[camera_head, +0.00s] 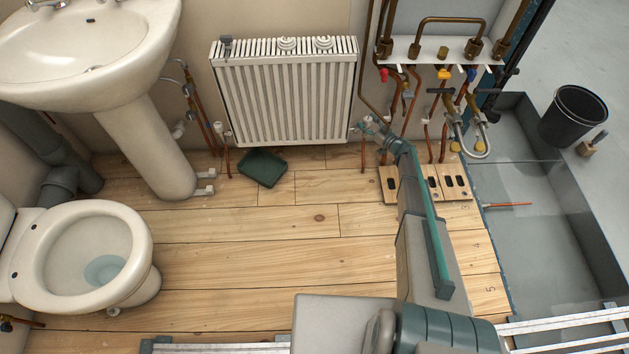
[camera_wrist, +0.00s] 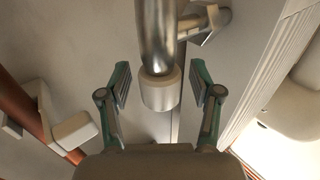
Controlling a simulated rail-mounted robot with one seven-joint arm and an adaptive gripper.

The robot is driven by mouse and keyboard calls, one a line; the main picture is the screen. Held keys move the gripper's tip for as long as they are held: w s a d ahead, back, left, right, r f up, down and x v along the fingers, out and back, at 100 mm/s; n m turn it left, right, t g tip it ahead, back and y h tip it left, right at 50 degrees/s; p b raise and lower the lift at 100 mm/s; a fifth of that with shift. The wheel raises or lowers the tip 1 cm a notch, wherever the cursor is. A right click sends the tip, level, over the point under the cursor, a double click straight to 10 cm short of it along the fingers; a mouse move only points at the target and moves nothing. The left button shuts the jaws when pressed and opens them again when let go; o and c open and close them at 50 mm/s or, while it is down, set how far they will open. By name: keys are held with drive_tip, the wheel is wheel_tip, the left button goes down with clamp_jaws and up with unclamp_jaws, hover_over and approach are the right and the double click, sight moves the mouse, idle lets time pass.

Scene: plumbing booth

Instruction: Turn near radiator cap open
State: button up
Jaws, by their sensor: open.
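The white ribbed radiator (camera_head: 285,95) hangs on the back wall. In the wrist view, a pale round cap (camera_wrist: 161,92) sits at the end of a shiny metal pipe (camera_wrist: 156,35). My gripper (camera_wrist: 160,88) is open, with one finger on each side of the cap and a visible gap on both sides. In the head view my gripper (camera_head: 364,122) is at the radiator's lower right corner, where it and the arm partly hide the valve. Another white valve (camera_head: 222,130) shows at the radiator's lower left.
Copper pipes and a valve manifold (camera_head: 440,50) stand close right of my arm. In the wrist view, a copper pipe (camera_wrist: 52,105) with a white fitting (camera_wrist: 75,132) lies left of the fingers. A dark green tray (camera_head: 262,167) lies below the radiator. Much of the wooden floor is clear.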

drive_tip(key=shift+s+a+f+m+t+h+b, duration=0.1)
drive_tip(key=shift+m+t+h+b, duration=0.65)
drive_tip(key=shift+m+h+b, duration=0.9)
drive_tip(key=shift+d+f+m+t+h+b, duration=0.1)
drive_tip(key=shift+m+t+h+b, duration=0.6)
drive_tip(key=shift+b, duration=1.65)
drive_tip(key=shift+s+a+m+t+h+b, duration=0.1)
drive_tip(key=shift+m+t+h+b, duration=0.65)
drive_tip(key=shift+h+b, duration=1.2)
drive_tip(key=shift+w+r+m+h+b, duration=0.1)
drive_tip(key=shift+m+h+b, duration=0.15)
drive_tip(key=shift+m+h, duration=0.3)
drive_tip(key=shift+w+r+m+h+b, duration=0.1)
drive_tip(key=shift+m+h+b, duration=0.2)
drive_tip(key=shift+h, duration=0.45)
drive_tip(key=shift+m+h, duration=0.25)
drive_tip(key=shift+h, duration=0.05)
drive_tip(key=shift+r+m+h+p, duration=0.1)
drive_tip(key=shift+m+h+p, duration=0.9)
drive_tip(key=shift+h+p, duration=0.6)
